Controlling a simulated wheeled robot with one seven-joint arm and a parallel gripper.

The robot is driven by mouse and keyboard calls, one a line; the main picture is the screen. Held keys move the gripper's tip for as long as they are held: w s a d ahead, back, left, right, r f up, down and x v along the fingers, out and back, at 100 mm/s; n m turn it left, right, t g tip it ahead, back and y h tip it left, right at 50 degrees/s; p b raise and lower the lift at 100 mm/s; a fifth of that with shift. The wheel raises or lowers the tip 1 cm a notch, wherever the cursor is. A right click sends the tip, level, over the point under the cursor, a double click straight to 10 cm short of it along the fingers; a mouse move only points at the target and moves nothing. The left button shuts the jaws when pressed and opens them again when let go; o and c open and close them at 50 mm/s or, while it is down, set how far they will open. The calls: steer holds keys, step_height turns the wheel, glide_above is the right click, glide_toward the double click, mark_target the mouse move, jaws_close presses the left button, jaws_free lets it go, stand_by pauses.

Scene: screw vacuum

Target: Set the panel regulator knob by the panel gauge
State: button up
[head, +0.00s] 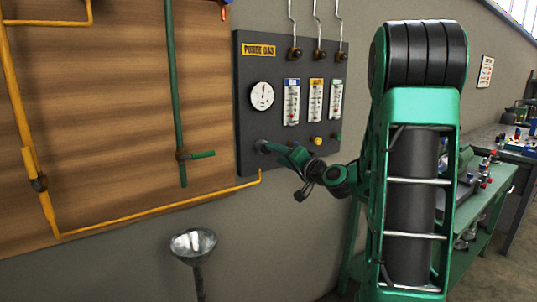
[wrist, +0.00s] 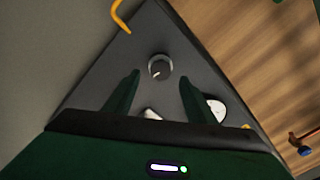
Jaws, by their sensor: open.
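The dark panel (head: 247,60) is mounted on the wall. Its round white gauge (head: 262,96) is at upper left; the needle seems to point roughly up, but the reading is too small to tell. The regulator knob (head: 260,146) is below the gauge, partly covered by my gripper (head: 272,148). In the wrist view the round dark knob (wrist: 159,67) has a light rim and a small pale mark at its lower left. My gripper (wrist: 159,75) is open, its fingers on either side of the knob; contact cannot be told. The gauge (wrist: 217,110) is partly hidden by the right finger.
Three flowmeters (head: 291,102) stand right of the gauge, with small coloured knobs below. A yellow pipe (head: 160,208) ends near the panel's lower edge. A metal bowl on a stand (head: 193,245) is below. A green workbench (head: 480,205) is at right.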

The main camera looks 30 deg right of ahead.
steer(key=shift+s, duration=1.5)
steer(key=s+a+f+n+g+y, duration=0.1)
steer(key=s+a+f+n+g, duration=0.5)
steer(key=s+a+f+g, duration=0.45)
steer(key=s+d+f+m+g, duration=0.1)
steer(key=s+g, duration=0.3)
steer(key=s, duration=0.9)
steer(key=s+d+f+m+g+h, duration=0.1)
steer(key=s+f+g, duration=0.2)
steer(key=s, duration=1)
steer(key=shift+s+f+g, duration=0.15)
steer(key=shift+f+g, duration=0.2)
steer(key=shift+f, duration=0.2)
